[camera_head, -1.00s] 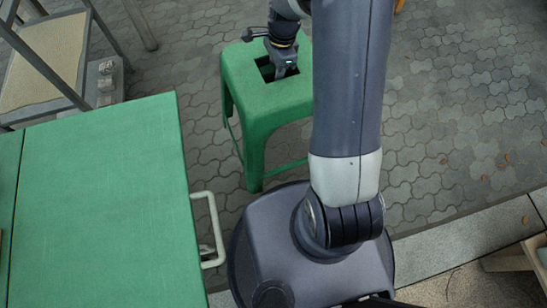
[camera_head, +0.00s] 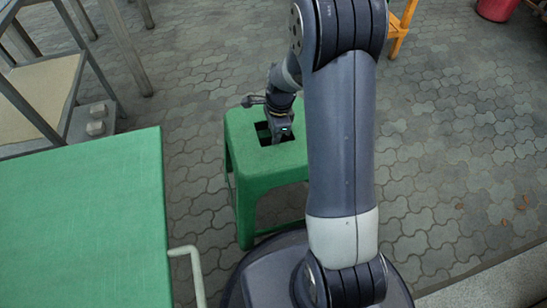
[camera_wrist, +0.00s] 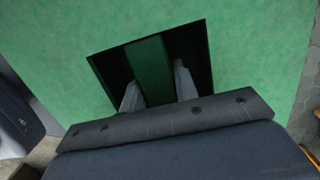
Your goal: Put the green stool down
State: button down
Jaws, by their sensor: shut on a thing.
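The green stool (camera_head: 250,168) stands upright in the middle of the head view, with a rectangular hole in its seat. My gripper (camera_head: 281,134) reaches down into that hole from above. In the wrist view the green seat (camera_wrist: 245,60) fills most of the picture. There the two fingers of my gripper (camera_wrist: 157,82) sit in the dark hole, one on each side of a green strip, and are shut on it. The fingertips are partly hidden inside the hole. The stool's right legs are hidden behind my arm. I cannot tell whether its feet touch the paving.
A green table (camera_head: 85,215) with a pale handle (camera_head: 188,250) is close on the left. A metal frame with a tan shelf (camera_head: 45,95) stands behind it. An orange stand (camera_head: 403,28) and red bucket (camera_head: 497,8) are far right. Paving (camera_head: 455,130) at right is open.

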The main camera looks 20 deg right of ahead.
jog(key=shift+f+b, duration=1.1)
jog(key=shift+f, duration=1.75)
jog(key=c, duration=1.1)
grip_release()
jog(key=shift+f, duration=0.15)
jog(key=r+p, duration=0.1)
jog(key=r, duration=0.3)
jog(key=d+r+p, duration=0.1)
jog(key=r+p, duration=0.1)
jog(key=r, duration=0.2)
jog(key=r+p, duration=0.1)
jog(key=r, duration=0.3)
jog(key=shift+d+r+p, duration=0.15)
jog(key=shift+d+p, duration=0.1)
jog(key=shift+p, duration=0.1)
